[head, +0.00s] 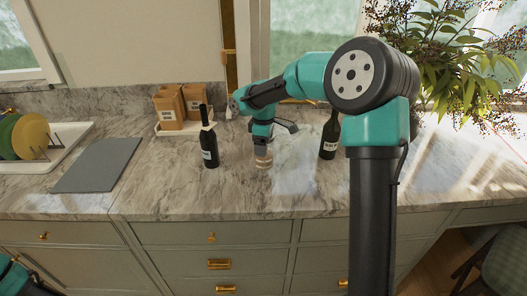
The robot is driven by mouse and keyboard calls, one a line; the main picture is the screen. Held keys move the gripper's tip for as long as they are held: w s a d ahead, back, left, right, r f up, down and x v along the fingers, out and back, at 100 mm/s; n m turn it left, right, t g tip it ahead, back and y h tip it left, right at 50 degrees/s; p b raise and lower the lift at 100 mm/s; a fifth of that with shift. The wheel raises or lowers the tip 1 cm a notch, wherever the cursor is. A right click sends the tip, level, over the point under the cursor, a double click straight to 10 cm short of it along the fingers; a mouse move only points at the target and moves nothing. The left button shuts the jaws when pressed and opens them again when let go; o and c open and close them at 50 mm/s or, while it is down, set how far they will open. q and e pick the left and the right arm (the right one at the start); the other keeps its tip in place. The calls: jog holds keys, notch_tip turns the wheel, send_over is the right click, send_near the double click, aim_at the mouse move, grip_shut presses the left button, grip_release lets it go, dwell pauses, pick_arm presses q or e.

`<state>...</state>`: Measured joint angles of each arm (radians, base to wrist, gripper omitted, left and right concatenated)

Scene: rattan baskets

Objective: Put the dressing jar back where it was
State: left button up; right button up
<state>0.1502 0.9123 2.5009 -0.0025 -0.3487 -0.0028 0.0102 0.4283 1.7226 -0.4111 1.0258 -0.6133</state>
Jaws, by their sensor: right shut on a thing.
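The dressing jar (263,161) is a small, pale tan thing low at the marble counter, between two dark bottles. My right gripper (263,152) points down from above and is shut on it. The gripper hides the jar's upper part, and I cannot tell whether its base touches the counter. A dark bottle with a white label (209,150) stands upright to the left of the jar. Another dark labelled bottle (329,140) stands to the right, partly behind my arm. A bit of my left arm shows at the bottom left corner; its gripper is out of view.
A white tray with brown boxes (170,110) stands at the back. A grey board (98,165) lies flat on the left, beside a rack with green and yellow plates (32,137). A leafy plant (455,60) is at the right. The counter (160,185) is clear in front of the bottles.

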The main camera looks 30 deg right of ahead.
jog(key=shift+w+d, duration=0.25)
jog(key=shift+w, duration=0.15)
jog(key=shift+f, duration=1.8)
jog(key=shift+f, duration=0.15)
jog(key=o, duration=1.1)
notch_tip(320, 180, up, 12)
jog(key=shift+r, duration=0.2)
